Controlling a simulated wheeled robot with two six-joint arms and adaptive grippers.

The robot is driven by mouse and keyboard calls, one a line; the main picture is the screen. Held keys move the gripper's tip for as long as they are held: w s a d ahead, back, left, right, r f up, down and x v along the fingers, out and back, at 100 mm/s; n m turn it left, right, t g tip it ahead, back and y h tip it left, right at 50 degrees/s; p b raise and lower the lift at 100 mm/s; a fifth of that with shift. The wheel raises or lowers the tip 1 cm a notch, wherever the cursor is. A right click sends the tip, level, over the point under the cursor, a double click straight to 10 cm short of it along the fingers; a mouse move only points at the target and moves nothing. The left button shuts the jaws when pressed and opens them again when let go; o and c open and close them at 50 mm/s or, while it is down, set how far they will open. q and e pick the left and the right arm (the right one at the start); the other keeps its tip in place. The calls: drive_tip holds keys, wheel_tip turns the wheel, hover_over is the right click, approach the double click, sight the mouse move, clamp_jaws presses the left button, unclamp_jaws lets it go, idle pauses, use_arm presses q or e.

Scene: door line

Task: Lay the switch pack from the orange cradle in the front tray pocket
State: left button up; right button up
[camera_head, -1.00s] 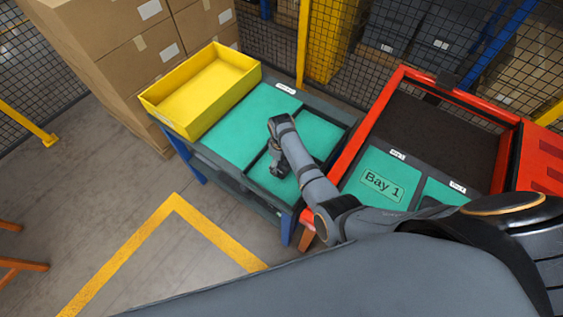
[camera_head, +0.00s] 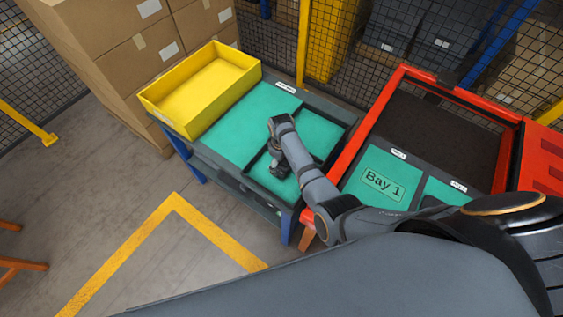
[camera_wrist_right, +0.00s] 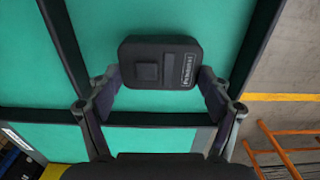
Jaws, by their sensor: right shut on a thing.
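My right gripper (camera_head: 279,170) hangs over the front part of the teal-lined tray (camera_head: 235,133). In the right wrist view its two fingers are shut on the sides of a dark switch pack (camera_wrist_right: 147,72) with a small label. The pack is over a teal pocket (camera_wrist_right: 215,30) with dark dividers around it. I cannot tell whether the pack touches the pocket floor. In the head view the pack is mostly hidden by the gripper. My left gripper is not in view.
A yellow bin (camera_head: 205,88) stands at the tray's back left. A red-framed station (camera_head: 350,150) with a "Bay 1" plate (camera_head: 382,186) stands to the right. Stacked cartons (camera_head: 110,55) and mesh fencing are behind. Open floor (camera_head: 95,200) lies at left.

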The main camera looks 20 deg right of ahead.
drive_tip(key=shift+f, duration=0.35)
drive_tip(key=o, duration=1.8)
wheel_tip(320, 180, up, 8)
drive_tip(key=shift+f, duration=0.25)
